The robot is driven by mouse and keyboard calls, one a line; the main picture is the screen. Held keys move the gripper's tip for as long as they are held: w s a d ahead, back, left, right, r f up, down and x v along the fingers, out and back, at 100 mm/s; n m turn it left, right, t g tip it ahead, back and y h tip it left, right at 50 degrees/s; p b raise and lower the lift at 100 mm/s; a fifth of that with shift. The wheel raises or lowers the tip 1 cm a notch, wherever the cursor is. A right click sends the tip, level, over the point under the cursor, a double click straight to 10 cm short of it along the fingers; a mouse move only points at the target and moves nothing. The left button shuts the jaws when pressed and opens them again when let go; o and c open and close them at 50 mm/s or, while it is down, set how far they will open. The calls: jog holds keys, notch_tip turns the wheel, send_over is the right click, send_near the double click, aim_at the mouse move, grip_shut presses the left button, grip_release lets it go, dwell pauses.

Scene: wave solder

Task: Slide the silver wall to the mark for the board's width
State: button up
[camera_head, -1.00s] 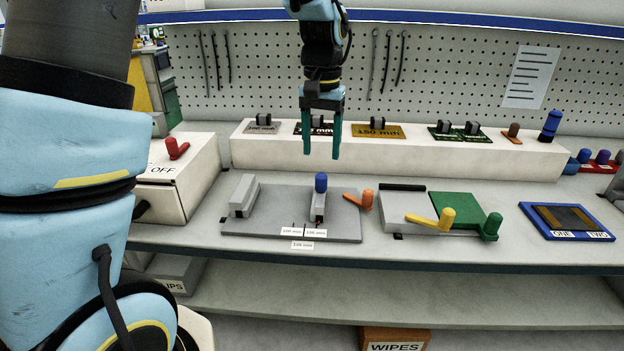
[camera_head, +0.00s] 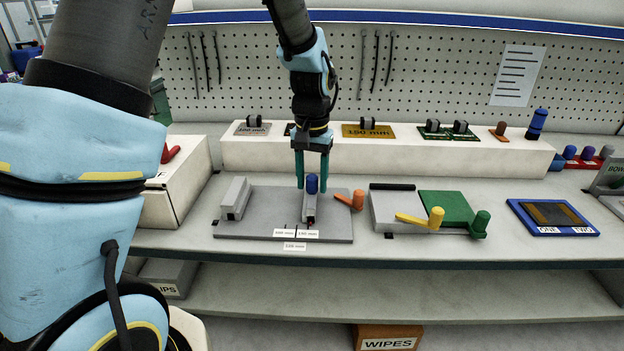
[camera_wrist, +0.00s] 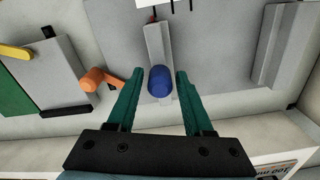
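The silver wall (camera_head: 309,212) is a narrow bar with a blue knob (camera_head: 312,184) on top, on the grey plate (camera_head: 270,228). Small white labels with dark tick marks, including a lower label (camera_head: 294,246), lie at the plate's front; their print is hard to read. The wall's front end is near the right-hand upper label. My gripper (camera_head: 312,187) points down at the knob with its green fingers open. In the wrist view, the fingers stand on both sides of the blue knob (camera_wrist: 159,82), with gaps and no contact seen. The silver wall (camera_wrist: 158,44) runs beyond it.
A second grey bar (camera_head: 235,199) stands at the plate's left. An orange lever (camera_head: 350,200) is close on the right. Beyond it are a yellow lever (camera_head: 420,218) and a green panel (camera_head: 445,205). A white shelf (camera_head: 400,158) holding width-labelled boards stands behind.

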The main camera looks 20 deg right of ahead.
grip_shut()
dwell(1.1)
